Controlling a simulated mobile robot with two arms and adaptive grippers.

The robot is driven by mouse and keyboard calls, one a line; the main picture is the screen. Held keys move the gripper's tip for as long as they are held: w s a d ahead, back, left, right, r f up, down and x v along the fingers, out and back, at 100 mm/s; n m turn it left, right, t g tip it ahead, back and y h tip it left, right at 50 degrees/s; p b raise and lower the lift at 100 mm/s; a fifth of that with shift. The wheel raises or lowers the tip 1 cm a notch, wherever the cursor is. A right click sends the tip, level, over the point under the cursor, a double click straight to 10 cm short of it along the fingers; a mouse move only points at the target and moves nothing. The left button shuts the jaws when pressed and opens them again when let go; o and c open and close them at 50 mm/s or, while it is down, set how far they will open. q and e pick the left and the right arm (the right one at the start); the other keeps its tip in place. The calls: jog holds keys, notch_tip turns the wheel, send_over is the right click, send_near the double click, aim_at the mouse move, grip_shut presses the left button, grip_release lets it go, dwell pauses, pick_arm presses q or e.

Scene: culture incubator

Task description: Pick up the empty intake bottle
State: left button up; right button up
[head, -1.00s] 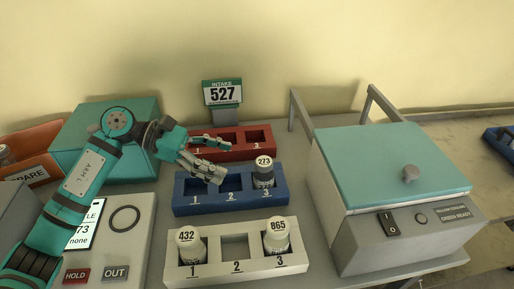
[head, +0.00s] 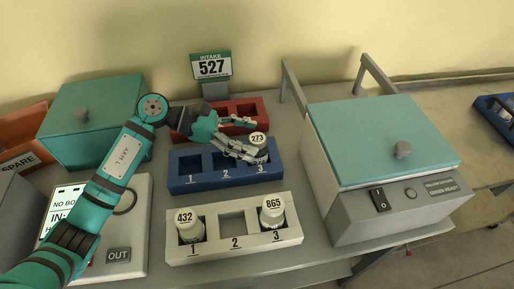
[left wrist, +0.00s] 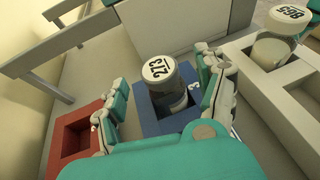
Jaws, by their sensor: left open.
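A bottle with a white cap marked 273 (head: 258,143) stands upright in slot 3 of the blue rack (head: 190,186). In the left wrist view the 273 bottle (left wrist: 166,85) has a dark, see-through-looking body; I cannot tell its contents. My left gripper (head: 243,149) is open at this bottle. In the left wrist view the fingers of my left gripper (left wrist: 160,98) lie on either side of it, with gaps showing. The intake sign (head: 211,68) reads 527. My right gripper is not in view.
The white rack (head: 235,254) in front holds bottles 432 (head: 191,228) and 865 (head: 272,215); its slot 2 is empty. The red rack (head: 256,105) is behind, partly hidden by my arm. A teal-lidded incubator box (head: 385,135) stands close on the right.

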pick_arm(q)
jog(key=x, duration=0.3)
jog(key=shift+d, duration=0.1)
jog(key=c, duration=1.2)
